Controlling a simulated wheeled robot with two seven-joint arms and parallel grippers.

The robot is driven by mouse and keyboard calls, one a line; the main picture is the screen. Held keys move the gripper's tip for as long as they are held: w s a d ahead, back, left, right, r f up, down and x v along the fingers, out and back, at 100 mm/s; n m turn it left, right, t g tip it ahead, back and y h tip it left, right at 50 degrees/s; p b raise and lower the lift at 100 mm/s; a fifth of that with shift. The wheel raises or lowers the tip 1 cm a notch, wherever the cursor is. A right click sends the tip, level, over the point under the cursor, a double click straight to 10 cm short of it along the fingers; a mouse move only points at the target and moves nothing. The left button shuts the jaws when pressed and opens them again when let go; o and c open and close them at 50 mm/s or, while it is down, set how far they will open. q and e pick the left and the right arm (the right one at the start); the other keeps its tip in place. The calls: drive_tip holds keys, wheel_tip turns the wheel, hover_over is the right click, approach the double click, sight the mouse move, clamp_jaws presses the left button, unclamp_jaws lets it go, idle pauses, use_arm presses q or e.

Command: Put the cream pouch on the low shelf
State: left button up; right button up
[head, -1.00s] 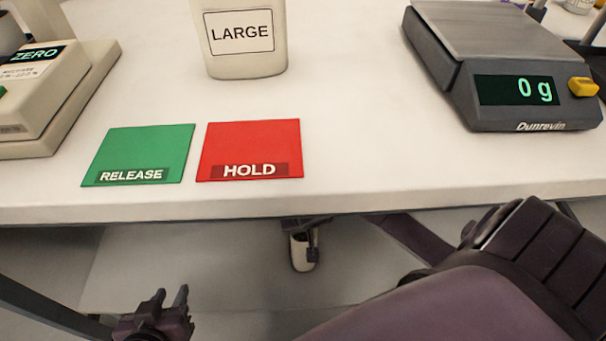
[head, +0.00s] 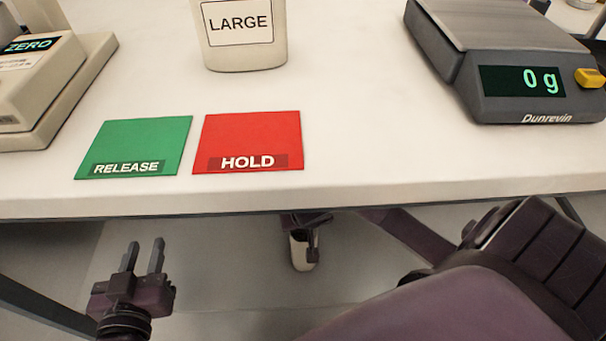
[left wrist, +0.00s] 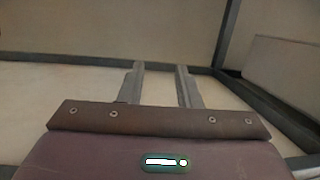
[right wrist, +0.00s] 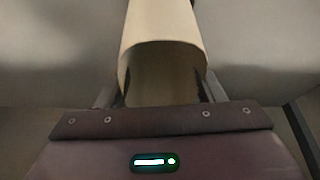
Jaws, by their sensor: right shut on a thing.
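The cream pouch (head: 302,252) hangs below the bench's front edge in the head view, in my right gripper (head: 309,222). The right wrist view shows the pouch (right wrist: 162,35) as a cream, open-ended shape between the fingers, which are shut on it. My left gripper (head: 143,256) is at the lower left of the head view, below the bench edge, with its fingers apart and empty. A pale surface (head: 225,270) lies under the bench; I cannot tell whether it is the low shelf or the floor.
The white bench top (head: 370,150) carries a green RELEASE card (head: 135,145), a red HOLD card (head: 248,138), a LARGE container (head: 240,45), a scale reading 0 g (head: 500,60) and a ZERO device (head: 40,85). Dark frame bars (left wrist: 225,35) show in the left wrist view.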

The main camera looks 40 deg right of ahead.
use_arm(q)
drive_tip(key=shift+r, duration=0.3)
use_arm(e)
drive_tip(key=shift+f, duration=0.1)
drive_tip(key=o, duration=0.9)
drive_tip(key=shift+c, duration=0.2)
use_arm(q)
drive_tip(key=shift+w+r+t, duration=0.25)
drive_tip(key=shift+r+t, duration=0.05)
drive_tip(key=shift+r, duration=0.05)
use_arm(e)
drive_tip(key=o, duration=0.4)
drive_tip(key=shift+c, duration=0.2)
